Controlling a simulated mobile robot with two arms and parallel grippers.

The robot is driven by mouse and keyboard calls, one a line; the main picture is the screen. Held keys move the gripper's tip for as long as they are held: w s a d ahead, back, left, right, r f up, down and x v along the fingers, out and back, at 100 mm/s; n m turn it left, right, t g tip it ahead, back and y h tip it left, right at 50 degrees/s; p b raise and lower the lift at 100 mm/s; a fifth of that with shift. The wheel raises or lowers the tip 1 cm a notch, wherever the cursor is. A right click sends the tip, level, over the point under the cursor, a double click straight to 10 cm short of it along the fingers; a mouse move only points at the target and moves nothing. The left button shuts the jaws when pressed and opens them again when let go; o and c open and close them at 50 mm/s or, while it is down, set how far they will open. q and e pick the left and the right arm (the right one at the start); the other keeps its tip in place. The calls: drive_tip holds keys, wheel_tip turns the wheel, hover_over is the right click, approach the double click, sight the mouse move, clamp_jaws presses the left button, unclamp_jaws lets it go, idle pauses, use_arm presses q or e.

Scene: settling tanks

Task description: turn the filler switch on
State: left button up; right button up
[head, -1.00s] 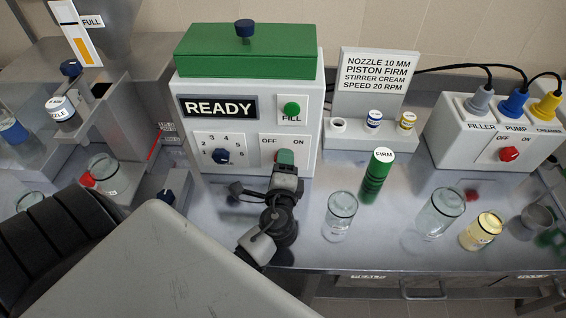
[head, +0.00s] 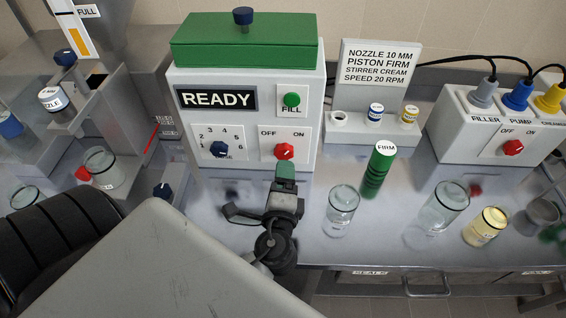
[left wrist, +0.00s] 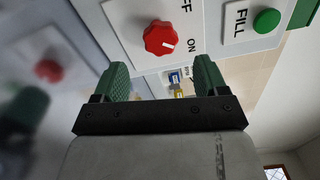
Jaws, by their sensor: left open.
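The white machine (head: 245,112) with the green lid and a READY display has a red knob (head: 284,152) under OFF and ON. In the left wrist view the knob (left wrist: 160,38) has a white mark that points toward the ON side. My left gripper (head: 286,171) is just below and in front of this knob, apart from it. Its green fingers (left wrist: 162,74) are open with nothing between them. A second white box (head: 470,135) at the right, labelled FILLER, PUMP and CREAMER, carries another red OFF/ON knob (head: 513,147).
A green FILL button (head: 291,99) and a numbered blue dial (head: 219,149) share the machine's front. A green FIRM cylinder (head: 377,170) and a glass jar (head: 342,207) stand right of my left gripper. More jars stand farther right.

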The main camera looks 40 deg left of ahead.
use_arm(q)
drive_tip(key=b+v, duration=0.1)
drive_tip(key=v, duration=0.3)
drive_tip(key=shift+s+d, duration=0.1)
drive_tip(key=shift+s, duration=0.05)
drive_tip(key=shift+f, duration=0.1)
idle(0.3)
